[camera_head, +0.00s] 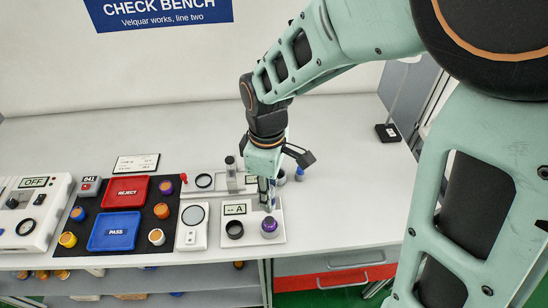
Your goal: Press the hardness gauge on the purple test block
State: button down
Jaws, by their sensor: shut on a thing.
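My gripper (267,190) points down just behind and above the block, shut on a slim grey gauge (268,202). The gauge is upright and mostly hidden by the fingers. Its lower end is close to the block, and I cannot tell whether they touch.
A black ring (234,229) sits left of the block on the plate. Further left are a white device with a round dial (193,215), the red REJECT tray (125,191), the blue PASS tray (113,231) and several coloured pieces. The bench behind is largely clear.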

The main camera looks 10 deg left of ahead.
jog(key=shift+f+b, duration=1.6)
jog(key=shift+f, duration=0.65)
jog(key=shift+f, duration=0.3)
jog(key=shift+s+d+f, duration=0.1)
jog(key=shift+f, duration=0.05)
dwell(1.1)
jog(key=shift+r+p, duration=2.25)
jog(key=shift+r, duration=0.9)
jog(key=shift+w, duration=0.2)
